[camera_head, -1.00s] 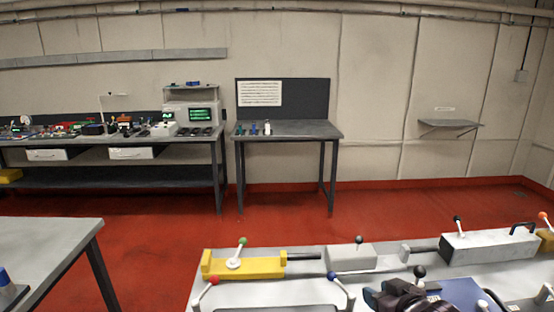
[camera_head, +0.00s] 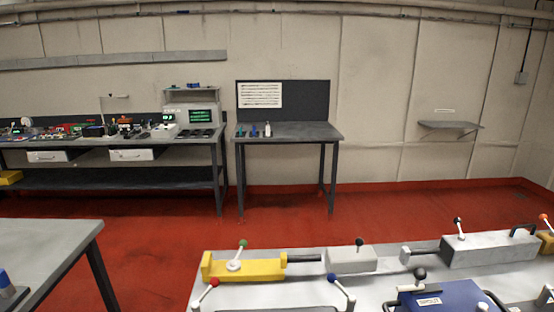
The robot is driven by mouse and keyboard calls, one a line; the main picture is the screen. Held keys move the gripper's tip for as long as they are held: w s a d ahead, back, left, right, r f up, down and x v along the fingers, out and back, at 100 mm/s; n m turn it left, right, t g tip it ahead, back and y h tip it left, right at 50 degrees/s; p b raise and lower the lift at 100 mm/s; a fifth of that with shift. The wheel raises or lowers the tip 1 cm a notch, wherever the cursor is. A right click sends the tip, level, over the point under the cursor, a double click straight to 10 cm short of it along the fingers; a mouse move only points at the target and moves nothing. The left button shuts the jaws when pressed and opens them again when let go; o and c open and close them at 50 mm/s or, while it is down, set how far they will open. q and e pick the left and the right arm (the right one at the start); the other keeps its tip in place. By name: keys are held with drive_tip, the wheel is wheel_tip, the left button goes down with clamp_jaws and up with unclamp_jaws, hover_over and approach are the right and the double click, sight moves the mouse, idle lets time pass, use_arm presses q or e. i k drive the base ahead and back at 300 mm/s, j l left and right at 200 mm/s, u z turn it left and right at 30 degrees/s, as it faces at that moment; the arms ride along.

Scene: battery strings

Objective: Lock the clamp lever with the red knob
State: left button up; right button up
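A lever with a red knob (camera_head: 214,283) stands at the near left of the light grey bench top, tilted up to the right. Its lower end is at the bottom edge of the head view, so its base is partly cut off. A second lever with an orange-red knob (camera_head: 544,217) leans at the far right edge, by an orange block. I cannot tell from this view whether either lever is locked. Neither of my grippers shows now.
A yellow block (camera_head: 245,269) with a green-knobbed lever, a grey block (camera_head: 351,260) with a black knob and a long grey block (camera_head: 490,247) line the bench's back. A blue-knobbed lever (camera_head: 333,277) and a labelled blue box (camera_head: 447,299) stand in front.

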sight(214, 282)
drive_tip(key=k, duration=0.35)
drive_tip(key=k+u, duration=0.15)
drive_tip(key=u, duration=0.25)
drive_tip(key=k+u, duration=0.15)
drive_tip(key=u, duration=0.3)
drive_tip(key=l+u, duration=0.15)
drive_tip(key=u, duration=0.3)
drive_tip(key=l+u, duration=0.15)
drive_tip(key=u, duration=0.3)
drive_tip(key=l, duration=0.45)
